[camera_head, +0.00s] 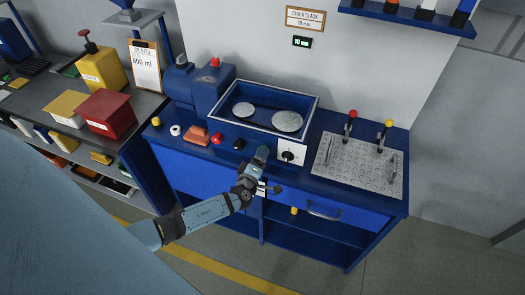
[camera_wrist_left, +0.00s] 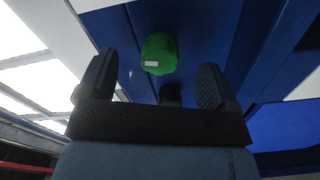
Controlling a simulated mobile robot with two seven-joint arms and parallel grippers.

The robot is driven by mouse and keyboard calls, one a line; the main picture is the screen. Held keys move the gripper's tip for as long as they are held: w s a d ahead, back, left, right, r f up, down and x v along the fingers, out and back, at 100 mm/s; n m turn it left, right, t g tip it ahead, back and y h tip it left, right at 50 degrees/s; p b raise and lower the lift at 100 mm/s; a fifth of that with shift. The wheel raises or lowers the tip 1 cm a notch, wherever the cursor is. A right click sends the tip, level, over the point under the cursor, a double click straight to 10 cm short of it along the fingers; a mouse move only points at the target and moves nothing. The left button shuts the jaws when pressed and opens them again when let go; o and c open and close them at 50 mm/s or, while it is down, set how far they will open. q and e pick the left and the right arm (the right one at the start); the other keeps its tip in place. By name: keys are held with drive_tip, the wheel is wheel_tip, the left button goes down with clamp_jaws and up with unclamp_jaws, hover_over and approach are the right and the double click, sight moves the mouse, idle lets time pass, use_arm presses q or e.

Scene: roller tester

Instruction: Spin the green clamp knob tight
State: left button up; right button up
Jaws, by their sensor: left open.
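The green clamp knob (camera_wrist_left: 159,53) shows in the left wrist view, against blue panels of the tester. It has a small white mark on its face. My left gripper (camera_wrist_left: 157,76) is open, with one dark finger on each side of the knob in the picture. Both fingers look apart from the knob; how deep it sits between them I cannot tell. In the head view my left gripper (camera_head: 268,187) is at the front of the blue bench, below the black switch. The green knob cannot be made out there. My right gripper is out of view.
The blue bench (camera_head: 185,145) carries a roller tray (camera_head: 309,106), a black rotary switch (camera_head: 287,155), a red button (camera_head: 217,138) and a perforated plate (camera_head: 350,165) with two levers. A drawer handle (camera_head: 322,213) sticks out at the front right. A dark table (camera_head: 145,103) stands left.

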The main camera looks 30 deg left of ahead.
use_arm(q)
drive_tip(key=v, duration=0.3)
drive_tip(key=shift+s+d, duration=0.1)
drive_tip(key=shift+s, duration=0.25)
idle(0.3)
drive_tip(key=s+d+f+n+g+h, duration=0.15)
drive_tip(key=s+n, duration=0.25)
drive_tip(key=n, duration=0.5)
drive_tip(key=s+d+f+n+g, duration=0.2)
drive_tip(key=s+d+n, duration=0.15)
drive_tip(key=n, duration=0.45)
drive_tip(key=s+d+f+n+g+h, duration=0.1)
drive_tip(key=s+d+n+g, duration=0.1)
drive_tip(key=s+n, duration=0.5)
drive_tip(key=s+d+r+n+h, duration=0.2)
drive_tip(key=s+d+n, duration=0.1)
drive_tip(key=n, duration=1.1)
drive_tip(key=s+d+r+n+g+h, duration=0.1)
drive_tip(key=s+d+r+n+h, duration=0.1)
drive_tip(key=n, duration=1.3)
drive_tip(key=shift+s+d+r+h, duration=0.35)
drive_tip(key=shift+s+d+r, duration=0.1)
drive_tip(key=shift+s+d, duration=0.95)
